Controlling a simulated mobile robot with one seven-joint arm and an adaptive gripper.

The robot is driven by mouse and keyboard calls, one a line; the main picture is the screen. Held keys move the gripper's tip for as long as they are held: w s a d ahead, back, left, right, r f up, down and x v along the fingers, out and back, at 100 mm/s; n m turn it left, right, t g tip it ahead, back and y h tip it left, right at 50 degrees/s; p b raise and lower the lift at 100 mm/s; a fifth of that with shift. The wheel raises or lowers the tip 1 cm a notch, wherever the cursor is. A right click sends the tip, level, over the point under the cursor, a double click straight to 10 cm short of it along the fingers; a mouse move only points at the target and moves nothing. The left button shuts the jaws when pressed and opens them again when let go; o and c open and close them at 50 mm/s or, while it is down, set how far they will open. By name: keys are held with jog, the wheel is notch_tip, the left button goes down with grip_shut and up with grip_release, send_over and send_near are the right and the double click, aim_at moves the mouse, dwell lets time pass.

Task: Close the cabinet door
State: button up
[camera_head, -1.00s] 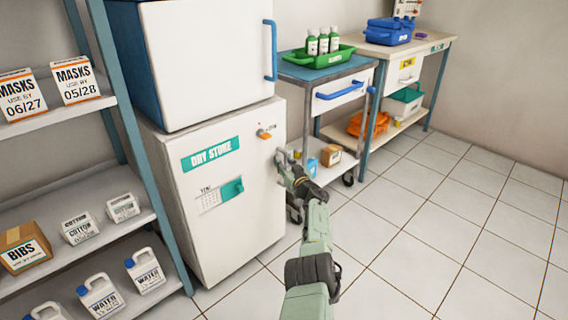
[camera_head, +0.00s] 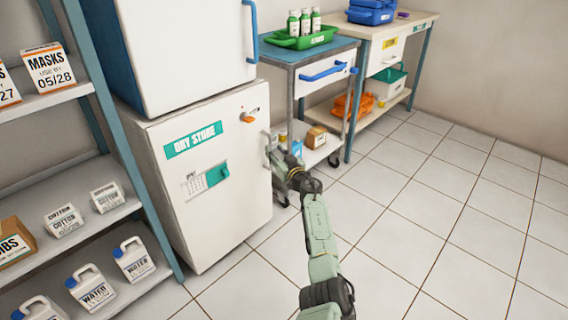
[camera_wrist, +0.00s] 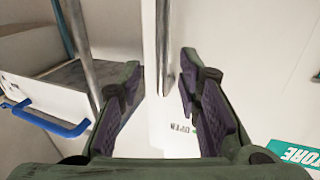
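The white cabinet (camera_head: 225,215) with a green DRY STORE sign stands left of centre in the head view, under a white and blue unit. Its front door (camera_head: 205,170) looks nearly flush with the body; I cannot tell whether a small gap remains. My gripper (camera_head: 270,150) is at the door's right edge. In the wrist view my gripper (camera_wrist: 158,95) has its two dark fingers apart. A vertical metal handle (camera_wrist: 164,50) shows between them, beside the white door face (camera_wrist: 240,60). I cannot tell whether the fingers touch it.
A metal cart (camera_head: 310,52) with a blue-handled drawer and green tray stands right of the cabinet. Shelving (camera_head: 100,140) with boxes and water jugs is on the left. A workbench (camera_head: 408,28) stands farther back. The tiled floor (camera_head: 450,220) at right is clear.

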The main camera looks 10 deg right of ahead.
jog(key=v, duration=0.7)
jog(key=shift+a, duration=0.2)
jog(key=shift+s, duration=0.1)
